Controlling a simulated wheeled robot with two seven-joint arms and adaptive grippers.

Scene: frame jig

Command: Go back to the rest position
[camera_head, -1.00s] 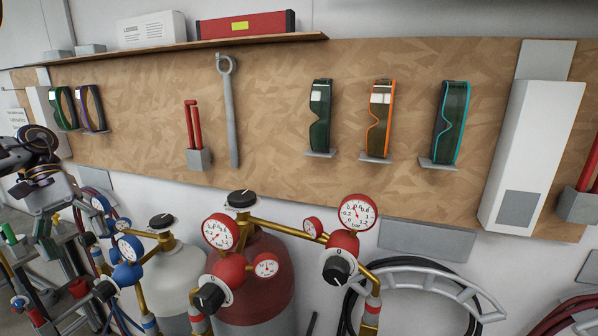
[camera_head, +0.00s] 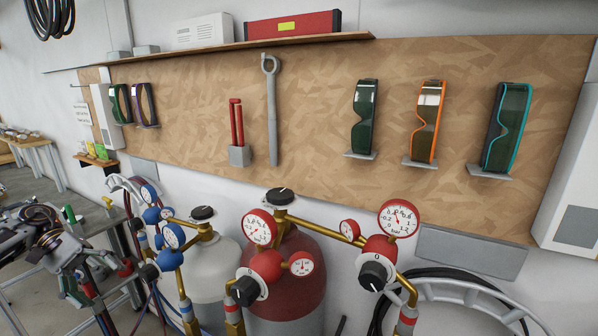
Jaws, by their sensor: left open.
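My left arm comes in from the left edge. My right gripper is not in view.
A white cylinder (camera_head: 210,275) and a red cylinder (camera_head: 290,285) with gauges stand right of my left gripper. Behind is a wooden wall board (camera_head: 310,130) with goggles (camera_head: 365,118), a wrench (camera_head: 272,110) and red-handled pliers (camera_head: 236,125). A coiled hose (camera_head: 440,275) hangs at the lower right.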

